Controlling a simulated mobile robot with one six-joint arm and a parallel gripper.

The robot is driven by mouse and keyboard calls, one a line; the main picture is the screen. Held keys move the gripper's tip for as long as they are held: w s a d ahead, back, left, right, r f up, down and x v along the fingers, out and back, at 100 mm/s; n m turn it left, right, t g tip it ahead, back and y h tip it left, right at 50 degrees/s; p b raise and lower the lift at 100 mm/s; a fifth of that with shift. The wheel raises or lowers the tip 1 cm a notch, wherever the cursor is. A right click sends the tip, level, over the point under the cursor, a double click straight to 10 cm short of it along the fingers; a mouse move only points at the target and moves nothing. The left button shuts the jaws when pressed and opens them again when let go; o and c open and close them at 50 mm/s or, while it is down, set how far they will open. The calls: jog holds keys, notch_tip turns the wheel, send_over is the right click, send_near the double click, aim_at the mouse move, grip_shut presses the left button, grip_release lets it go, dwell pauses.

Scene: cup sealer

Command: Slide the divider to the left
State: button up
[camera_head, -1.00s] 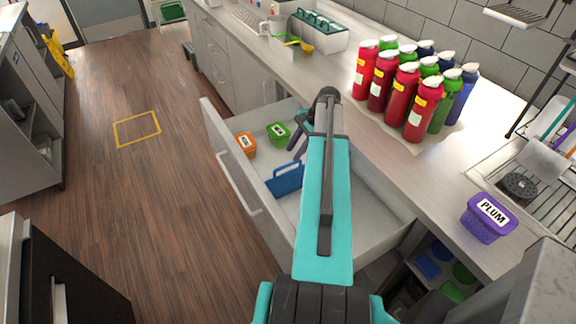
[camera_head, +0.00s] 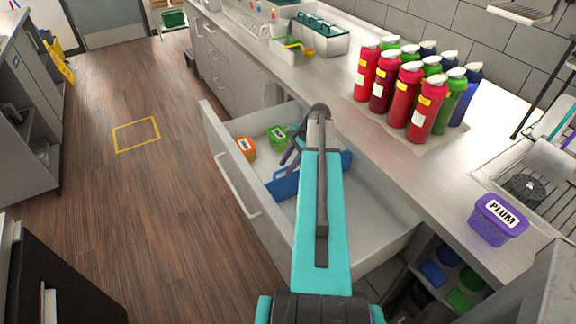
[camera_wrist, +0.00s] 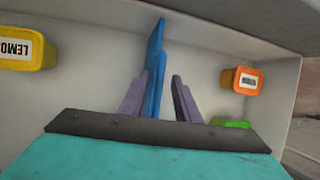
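The blue divider (camera_head: 284,187) stands upright across the open white drawer (camera_head: 385,222), with its other end showing right of my arm. In the wrist view the divider (camera_wrist: 155,70) rises between the two purple-grey fingers of my gripper (camera_wrist: 160,98). The fingers are apart, one on each side of it. The divider is close to the left finger, and a gap shows at the right finger. I cannot tell whether the left finger touches it. In the head view my gripper (camera_head: 291,152) is low in the drawer, and my arm hides part of the divider.
Orange (camera_head: 246,148) and green (camera_head: 278,138) tubs sit at the drawer's far end. A yellow lemon tub (camera_wrist: 25,48) shows on the divider's other side in the wrist view. Bottles (camera_head: 403,95) and a purple plum tub (camera_head: 497,219) stand on the counter beside the drawer.

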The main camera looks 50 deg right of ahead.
grip_shut()
jog(key=shift+w, duration=0.1)
jog(key=w+d, duration=0.3)
jog(key=w, duration=0.8)
jog(key=shift+w+d, duration=0.35)
jog(key=shift+d, duration=0.05)
jog(key=shift+r, duration=0.1)
grip_release()
jog(key=shift+w, duration=0.1)
